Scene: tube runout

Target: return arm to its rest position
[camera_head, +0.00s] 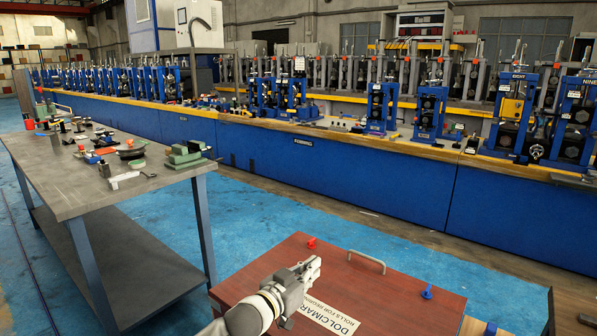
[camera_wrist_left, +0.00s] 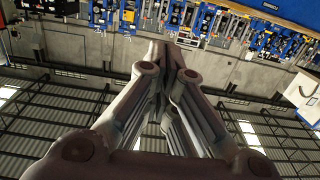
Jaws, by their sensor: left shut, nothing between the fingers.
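My left gripper (camera_head: 308,270) is in the lower middle of the head view, in front of and above a reddish-brown box top. Its fingers point up and to the right and are closed together with nothing between them. In the left wrist view the shut fingers (camera_wrist_left: 168,60) meet at the upper middle, with the ceiling and the machine line behind them. My right gripper is not in either view.
The brown box top (camera_head: 350,262) carries a metal handle (camera_head: 366,261), a red knob (camera_head: 311,243), a blue knob (camera_head: 427,292) and a white label (camera_head: 325,316). A grey workbench (camera_head: 75,190) with loose parts stands left. A long blue machine line (camera_head: 330,165) runs behind. Blue floor (camera_head: 250,215) lies between.

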